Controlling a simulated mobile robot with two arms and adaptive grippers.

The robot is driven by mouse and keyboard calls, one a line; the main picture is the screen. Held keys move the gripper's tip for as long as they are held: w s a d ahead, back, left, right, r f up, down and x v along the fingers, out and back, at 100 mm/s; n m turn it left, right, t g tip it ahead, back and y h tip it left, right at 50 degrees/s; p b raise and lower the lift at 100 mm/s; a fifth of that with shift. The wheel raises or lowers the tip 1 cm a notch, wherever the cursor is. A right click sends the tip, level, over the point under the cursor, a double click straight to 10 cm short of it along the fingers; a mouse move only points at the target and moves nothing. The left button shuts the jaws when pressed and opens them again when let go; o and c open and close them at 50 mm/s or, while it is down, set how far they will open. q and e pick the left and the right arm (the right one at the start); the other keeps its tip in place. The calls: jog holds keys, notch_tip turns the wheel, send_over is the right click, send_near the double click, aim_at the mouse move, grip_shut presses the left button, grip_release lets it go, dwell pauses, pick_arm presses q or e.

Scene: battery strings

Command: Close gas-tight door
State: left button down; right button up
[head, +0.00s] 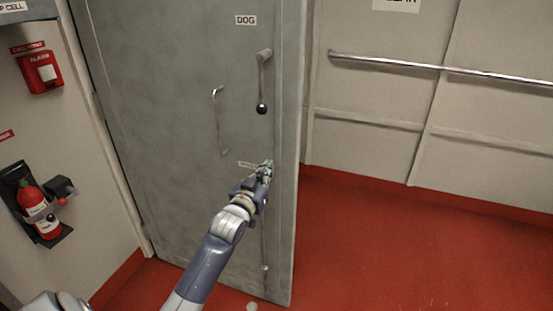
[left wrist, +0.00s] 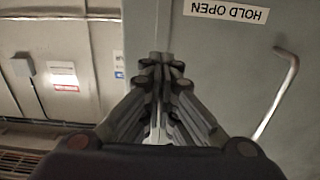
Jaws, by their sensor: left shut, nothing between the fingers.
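The grey gas-tight door (head: 165,130) fills the middle of the head view, with its free edge on the right. It carries a DOG label (head: 246,20), a lever with a black knob (head: 262,85), and a thin pull handle (head: 218,120). A lower handle (head: 264,240) is partly hidden by my arm. My left gripper (head: 265,170) is shut and empty in front of the door near its free edge, beside a small label. In the left wrist view the shut fingers (left wrist: 158,65) show near the door edge, with an upside-down HOLD OPEN label (left wrist: 226,12) and a bent handle (left wrist: 280,90). Contact cannot be told.
A red alarm box (head: 40,68) and a fire extinguisher (head: 38,208) are on the left wall. A handrail (head: 440,70) runs along the right wall. The red floor (head: 410,240) right of the door is clear.

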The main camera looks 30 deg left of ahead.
aim_at(279, 154)
pick_arm(q)
jog(key=shift+x, duration=3.5)
